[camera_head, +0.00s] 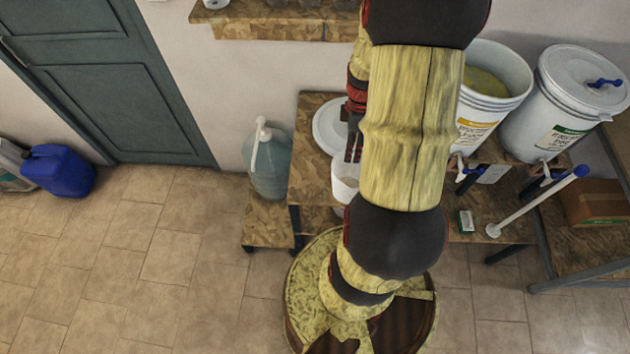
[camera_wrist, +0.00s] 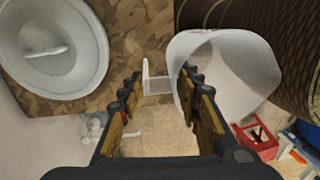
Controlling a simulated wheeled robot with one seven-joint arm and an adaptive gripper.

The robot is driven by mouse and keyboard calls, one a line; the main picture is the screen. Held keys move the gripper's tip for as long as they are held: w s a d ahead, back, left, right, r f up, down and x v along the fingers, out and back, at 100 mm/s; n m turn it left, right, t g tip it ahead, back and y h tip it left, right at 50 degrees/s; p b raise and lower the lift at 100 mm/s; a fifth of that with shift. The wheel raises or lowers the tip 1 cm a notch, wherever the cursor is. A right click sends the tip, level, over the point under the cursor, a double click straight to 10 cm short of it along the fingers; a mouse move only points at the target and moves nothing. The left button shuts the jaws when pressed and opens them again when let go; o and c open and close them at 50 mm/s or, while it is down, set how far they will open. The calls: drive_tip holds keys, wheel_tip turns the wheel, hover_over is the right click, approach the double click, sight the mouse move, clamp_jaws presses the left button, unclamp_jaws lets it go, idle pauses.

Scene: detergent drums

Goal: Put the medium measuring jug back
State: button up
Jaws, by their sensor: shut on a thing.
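A white measuring jug (camera_head: 344,182) shows beside my arm, near the front edge of the wooden stand; its size among the jugs cannot be judged. In the wrist view the jug (camera_wrist: 232,78) is tilted, with its opening partly visible. Its handle (camera_wrist: 155,80) lies between the two fingers of my gripper (camera_wrist: 160,78). The gripper is shut on the jug at the handle side, and the right finger overlaps the jug's wall. In the head view my gripper (camera_head: 353,145) is partly hidden by my arm.
A white round lid (camera_head: 328,122) is on the wooden stand (camera_head: 305,180). An open white drum (camera_head: 495,95) and a lidded drum (camera_head: 565,105) stand right. A pump bottle (camera_head: 268,165) stands left. A wooden wall shelf (camera_head: 265,26) is above.

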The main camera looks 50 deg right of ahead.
drive_tip(key=w+f, duration=0.1)
drive_tip(key=w, duration=0.2)
drive_tip(key=w+f, duration=0.1)
drive_tip(key=w, duration=0.1)
drive_tip(key=w+a+f, duration=0.1)
drive_tip(key=w+f, duration=0.1)
drive_tip(key=w, duration=0.1)
drive_tip(key=shift+w, duration=0.35)
drive_tip(key=shift+c, duration=0.2)
drive_tip(key=w+f, duration=0.4)
drive_tip(key=f, duration=0.4)
drive_tip(key=shift+w+a+f, duration=0.25)
drive_tip(key=shift+w+f, duration=0.1)
drive_tip(key=shift+f, duration=0.05)
drive_tip(key=shift+f, duration=0.2)
drive_tip(key=o, duration=1.1)
drive_tip(key=shift+o, duration=0.9)
drive_tip(key=shift+r, duration=0.15)
